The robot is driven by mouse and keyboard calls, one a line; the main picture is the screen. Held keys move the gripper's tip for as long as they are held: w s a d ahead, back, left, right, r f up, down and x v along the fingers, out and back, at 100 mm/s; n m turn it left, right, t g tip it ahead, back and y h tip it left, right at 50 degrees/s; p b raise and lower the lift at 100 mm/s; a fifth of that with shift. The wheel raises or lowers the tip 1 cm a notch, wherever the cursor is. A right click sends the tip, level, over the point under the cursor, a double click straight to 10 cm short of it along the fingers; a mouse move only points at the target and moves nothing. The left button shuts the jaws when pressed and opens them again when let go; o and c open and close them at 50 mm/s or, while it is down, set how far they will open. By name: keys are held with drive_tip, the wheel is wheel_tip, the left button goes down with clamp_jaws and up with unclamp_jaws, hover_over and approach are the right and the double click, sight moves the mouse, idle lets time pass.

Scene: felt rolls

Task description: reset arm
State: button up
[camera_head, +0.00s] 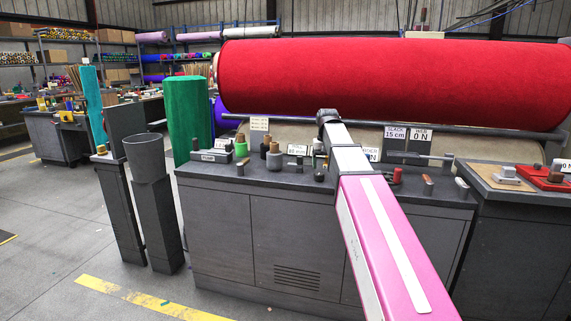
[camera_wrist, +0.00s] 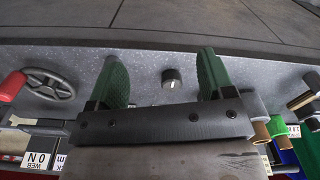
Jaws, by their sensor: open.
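My gripper (camera_wrist: 160,62) shows in the wrist view, with its two green ridged fingers spread wide apart. Nothing is held between them. A small dark knob (camera_wrist: 172,77) on the grey counter shows in the gap between the fingers, apart from both. In the head view my pink and white arm reaches forward over the counter (camera_head: 230,178), in front of the big red felt roll (camera_head: 400,85). My gripper cannot be made out clearly in that view.
In the wrist view a handwheel (camera_wrist: 48,86) and a red handle (camera_wrist: 12,86) lie left of my gripper. Several small tools and bottles (camera_head: 273,158) stand on the counter. A green roll (camera_head: 187,115) and a grey bin (camera_head: 146,158) stand at left. Floor at left is open.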

drive_tip(key=s+d+f, duration=0.1)
drive_tip(key=s+f, duration=0.6)
drive_tip(key=f, duration=0.5)
drive_tip(key=s+d+f, duration=0.1)
drive_tip(key=s+f, duration=0.7)
drive_tip(key=f, duration=0.4)
drive_tip(key=s+d+f, duration=0.1)
drive_tip(key=s+f, duration=0.7)
drive_tip(key=f, duration=0.4)
drive_tip(key=shift+s+d+f, duration=0.15)
drive_tip(key=shift+d+f, duration=0.15)
drive_tip(key=shift+d, duration=0.05)
